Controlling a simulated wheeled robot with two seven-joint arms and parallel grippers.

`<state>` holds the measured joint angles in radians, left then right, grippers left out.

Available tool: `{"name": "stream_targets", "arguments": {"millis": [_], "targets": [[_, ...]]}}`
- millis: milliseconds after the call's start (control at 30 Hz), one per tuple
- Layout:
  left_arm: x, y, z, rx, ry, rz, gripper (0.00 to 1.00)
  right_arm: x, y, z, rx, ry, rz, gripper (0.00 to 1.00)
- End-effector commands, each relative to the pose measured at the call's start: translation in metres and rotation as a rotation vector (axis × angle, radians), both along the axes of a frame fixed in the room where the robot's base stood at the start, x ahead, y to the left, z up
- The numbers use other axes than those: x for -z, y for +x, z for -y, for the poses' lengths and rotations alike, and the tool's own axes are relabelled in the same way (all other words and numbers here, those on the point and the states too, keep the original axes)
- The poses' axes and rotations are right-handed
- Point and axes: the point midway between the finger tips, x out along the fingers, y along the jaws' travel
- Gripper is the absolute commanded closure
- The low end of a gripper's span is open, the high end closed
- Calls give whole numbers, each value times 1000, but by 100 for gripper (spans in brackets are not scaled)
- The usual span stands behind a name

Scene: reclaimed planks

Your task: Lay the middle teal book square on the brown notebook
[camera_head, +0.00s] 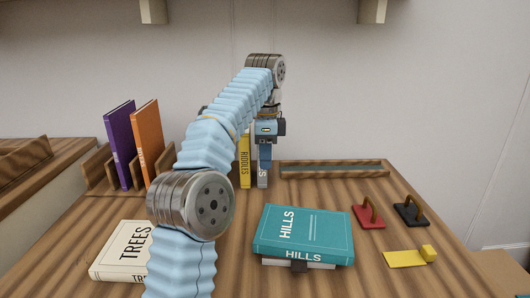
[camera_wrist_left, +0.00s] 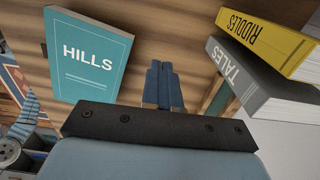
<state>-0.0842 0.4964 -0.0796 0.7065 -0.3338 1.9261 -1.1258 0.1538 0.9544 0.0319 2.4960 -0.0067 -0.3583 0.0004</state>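A teal book (camera_head: 320,238), titled HILLS, lies flat with its cover up on the front middle of the table. It also shows at the left of the left wrist view (camera_wrist_left: 88,62). A pale edge shows under it, and a small dark piece (camera_head: 299,267) sticks out at its front; I cannot tell what lies beneath. I cannot make out a brown notebook. My left gripper (camera_head: 265,158) is above the table behind the teal book, in front of the upright books. In the left wrist view its fingers (camera_wrist_left: 163,80) are together and empty. My right gripper is not in view.
A yellow book (camera_head: 244,170) and a grey book (camera_wrist_left: 255,85) stand behind. Purple (camera_head: 119,145) and orange (camera_head: 147,140) books stand in a wooden rack. A cream book (camera_head: 120,250) lies front left. Red (camera_head: 368,215), black (camera_head: 410,214) and yellow (camera_head: 405,259) pieces lie right.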

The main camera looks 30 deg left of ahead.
Motion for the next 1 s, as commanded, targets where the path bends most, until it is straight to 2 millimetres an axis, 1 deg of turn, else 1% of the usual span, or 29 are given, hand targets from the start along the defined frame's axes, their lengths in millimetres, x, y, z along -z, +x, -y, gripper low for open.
{"name": "stream_targets", "arguments": {"millis": [133, 267, 600, 733, 800, 1000], "targets": [[6, 0, 0, 0, 0, -1, 100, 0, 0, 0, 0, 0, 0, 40], [21, -1, 0, 1, -1, -3, 100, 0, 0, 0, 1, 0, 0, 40], [79, -1, 0, 1, 0, -4, 100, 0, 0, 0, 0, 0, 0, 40], [98, -1, 0, 0, -1, -3, 100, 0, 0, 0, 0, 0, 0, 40], [110, 0, 0, -1, 0, 0, 100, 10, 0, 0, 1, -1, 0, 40], [120, 0, 0, 0, 0, 0, 100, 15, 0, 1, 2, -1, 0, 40]]}}
